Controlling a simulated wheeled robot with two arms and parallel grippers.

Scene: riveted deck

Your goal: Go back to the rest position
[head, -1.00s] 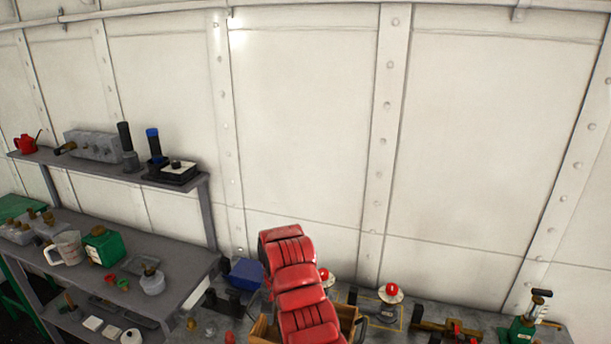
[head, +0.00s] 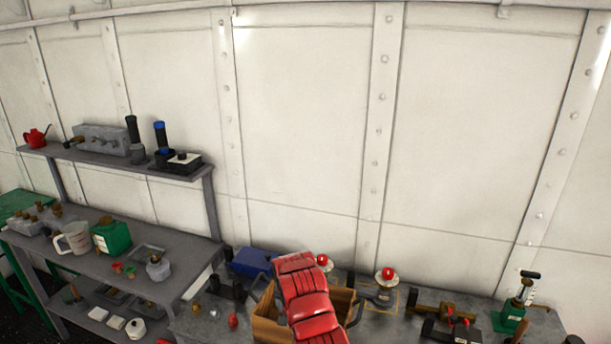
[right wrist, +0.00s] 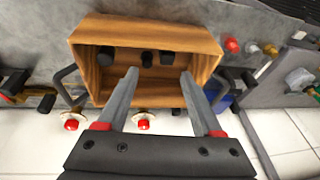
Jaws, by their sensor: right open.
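My right gripper (right wrist: 158,78) shows in the right wrist view with its two grey fingers apart and nothing between them. Its fingertips overlap the opening of a wooden box (right wrist: 88,72) in that view; how far above the box they are, I cannot tell. A red, segmented arm of mine rises from the bottom of the head view and covers part of the same wooden box (head: 267,328). My left gripper is in neither view.
Red-topped fittings (head: 387,285) and a green jack (head: 515,312) stand to the right. A grey shelf unit (head: 190,255) is at the left. The wall above the bench is bare.

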